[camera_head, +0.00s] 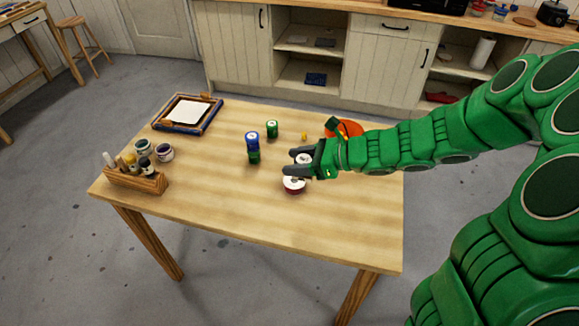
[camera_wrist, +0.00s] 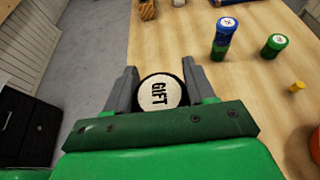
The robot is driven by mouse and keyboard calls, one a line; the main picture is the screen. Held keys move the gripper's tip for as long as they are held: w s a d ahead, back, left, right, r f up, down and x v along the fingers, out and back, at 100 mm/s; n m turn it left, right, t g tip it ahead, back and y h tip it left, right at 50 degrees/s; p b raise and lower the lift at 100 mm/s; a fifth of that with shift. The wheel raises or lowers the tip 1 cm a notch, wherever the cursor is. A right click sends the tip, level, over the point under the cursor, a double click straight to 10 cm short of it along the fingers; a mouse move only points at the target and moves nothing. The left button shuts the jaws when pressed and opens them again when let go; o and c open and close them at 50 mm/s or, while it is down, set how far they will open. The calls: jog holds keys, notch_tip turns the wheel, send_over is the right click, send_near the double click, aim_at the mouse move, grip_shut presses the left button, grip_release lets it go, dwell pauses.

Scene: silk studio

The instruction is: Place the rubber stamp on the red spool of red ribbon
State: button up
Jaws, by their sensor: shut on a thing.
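My gripper (camera_head: 298,163) is shut on the rubber stamp (camera_wrist: 158,92). The stamp shows a round white top marked GIFT between the two grey fingers in the wrist view. In the head view its pale top (camera_head: 304,158) shows partly between the fingers. The red spool (camera_head: 293,186), with a white top, stands on the table just below the near finger in the picture. It is not visible in the wrist view. I cannot tell how high the stamp is above the spool, or whether they touch.
A blue spool (camera_head: 252,138) stands on a green spool (camera_head: 253,157), with another green spool (camera_head: 271,129) behind. A yellow piece (camera_head: 304,136) and an orange bowl (camera_head: 352,128) are beyond my gripper. A wooden holder (camera_head: 135,180), jars and a framed tray (camera_head: 163,125) are left. The table front is clear.

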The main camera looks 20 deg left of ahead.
jog(key=w+a+f, duration=0.1)
jog(key=w+f, duration=0.1)
jog(key=w+a+f, duration=0.1)
jog(key=w+f, duration=0.1)
jog(key=f, duration=0.1)
jog(key=w+a+f, duration=0.2)
jog(key=w, duration=0.1)
jog(key=shift+f, duration=1.7)
jog(key=o, duration=1.1)
jog(key=shift+f, duration=0.1)
jog(key=shift+c, duration=0.2)
jog(key=shift+d+r, duration=0.15)
jog(key=shift+r, duration=0.05)
jog(key=v, duration=1.1)
jog(key=shift+d, duration=0.35)
